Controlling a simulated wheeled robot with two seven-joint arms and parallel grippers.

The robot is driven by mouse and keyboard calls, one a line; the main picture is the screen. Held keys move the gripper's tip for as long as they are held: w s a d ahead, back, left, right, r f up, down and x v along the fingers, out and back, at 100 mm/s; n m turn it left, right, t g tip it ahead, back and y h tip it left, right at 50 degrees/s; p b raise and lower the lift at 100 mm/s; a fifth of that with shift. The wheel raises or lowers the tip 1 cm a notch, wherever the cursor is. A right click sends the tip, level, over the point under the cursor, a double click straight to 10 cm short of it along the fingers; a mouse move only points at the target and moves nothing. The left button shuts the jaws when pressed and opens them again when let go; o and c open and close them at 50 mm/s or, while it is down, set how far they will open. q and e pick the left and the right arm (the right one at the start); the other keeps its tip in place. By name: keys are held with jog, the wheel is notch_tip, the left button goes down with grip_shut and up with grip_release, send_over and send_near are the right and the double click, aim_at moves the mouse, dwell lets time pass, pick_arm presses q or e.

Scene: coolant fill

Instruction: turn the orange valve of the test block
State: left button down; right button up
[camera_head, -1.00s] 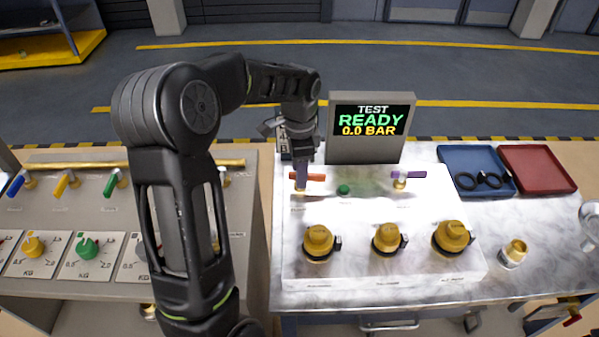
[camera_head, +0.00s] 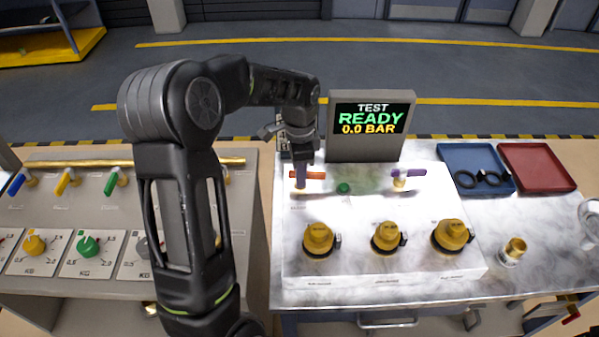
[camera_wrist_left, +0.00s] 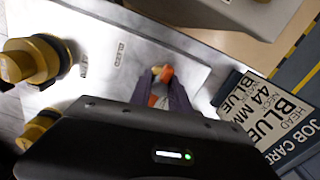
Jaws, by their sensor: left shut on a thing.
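The orange valve (camera_head: 315,175) sits at the back left of the white test block (camera_head: 360,280). Its orange handle points to the right in the head view. My left gripper (camera_head: 301,184) points down at the valve and is shut on its handle. In the left wrist view the orange handle (camera_wrist_left: 166,74) shows between the two fingers of my left gripper (camera_wrist_left: 162,88); the fingers hide part of it. The test display (camera_head: 371,121) reads READY and 0.0 BAR. My right gripper is not in view.
A green button (camera_head: 343,188) and a purple valve (camera_head: 408,173) lie right of the orange one. Brass fittings (camera_head: 388,238) stand in front. A job card (camera_wrist_left: 266,115) stands close behind my gripper. Blue (camera_head: 463,157) and red (camera_head: 540,170) trays are at the right.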

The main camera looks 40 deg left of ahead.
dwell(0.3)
pick_arm(q)
jog(key=shift+n+b, duration=0.3)
jog(key=shift+n, duration=0.4)
jog(key=c, duration=1.2)
grip_release()
notch_tip(320, 180, up, 8)
jog(key=shift+f+b, duration=0.1)
jog(key=shift+b, duration=0.5)
jog(key=shift+f, duration=0.1)
